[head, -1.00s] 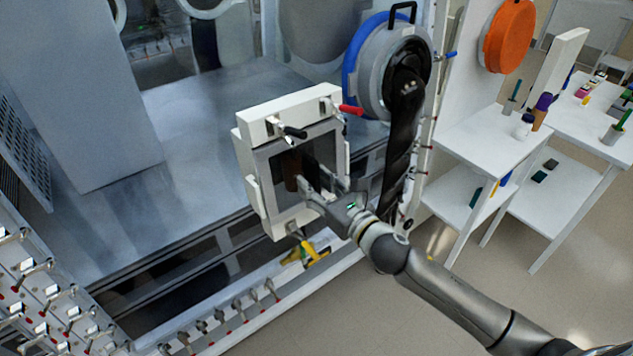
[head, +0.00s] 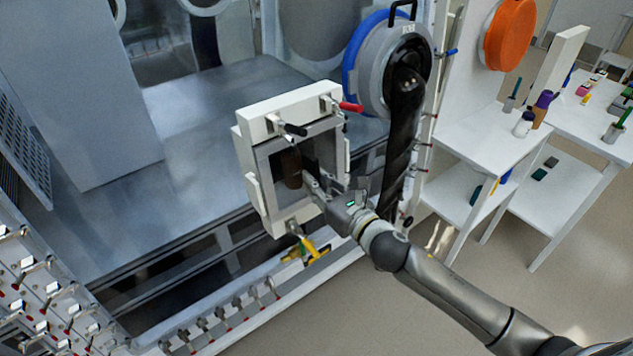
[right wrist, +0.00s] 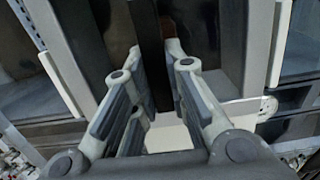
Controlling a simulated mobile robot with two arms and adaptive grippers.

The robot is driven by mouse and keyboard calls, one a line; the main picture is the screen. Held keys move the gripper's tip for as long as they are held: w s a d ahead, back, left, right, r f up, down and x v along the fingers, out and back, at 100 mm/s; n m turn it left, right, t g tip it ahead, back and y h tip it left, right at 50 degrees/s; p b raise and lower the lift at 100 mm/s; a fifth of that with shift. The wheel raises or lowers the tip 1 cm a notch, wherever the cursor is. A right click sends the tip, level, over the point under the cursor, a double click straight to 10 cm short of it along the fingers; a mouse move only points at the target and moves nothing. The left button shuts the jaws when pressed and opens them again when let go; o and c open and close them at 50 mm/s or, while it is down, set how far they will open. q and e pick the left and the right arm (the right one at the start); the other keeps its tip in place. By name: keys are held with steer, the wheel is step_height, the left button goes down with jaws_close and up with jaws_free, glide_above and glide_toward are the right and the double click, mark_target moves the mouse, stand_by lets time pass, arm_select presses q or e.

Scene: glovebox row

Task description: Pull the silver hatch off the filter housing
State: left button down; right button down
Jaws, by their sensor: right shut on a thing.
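The filter housing (head: 282,110) is a white box frame on the front of the glovebox. The silver hatch (head: 265,185) sits in it as a grey frame around a dark middle, with an upright brown bar (head: 291,168) at its centre. My right gripper (head: 306,180) reaches in from the lower right and is shut on the bar. In the right wrist view the fingers lie on either side of the brown bar (right wrist: 152,60). The hatch looks seated in the housing; any gap cannot be told. My left gripper is not in view.
Black (head: 293,129) and red (head: 350,106) levers stick out at the housing's top. A dark glove sleeve (head: 402,130) hangs from a blue-ringed port (head: 352,75) close to the right. White side tables (head: 480,135) stand further right. Open floor lies at lower right.

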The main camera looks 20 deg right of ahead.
steer(key=c, duration=2)
jaws_free()
steer(key=shift+r, duration=0.2)
steer(key=shift+c, duration=0.2)
jaws_close()
steer(key=shift+r, duration=0.15)
steer(key=shift+s+d, duration=0.1)
steer(key=shift+s, duration=0.05)
steer(key=shift+p+v, duration=0.35)
steer(key=shift+v, duration=0.45)
steer(key=shift+s+d+r, duration=0.1)
steer(key=shift+s, duration=0.05)
steer(key=shift+s+d, duration=0.15)
steer(key=shift+s, duration=0.3)
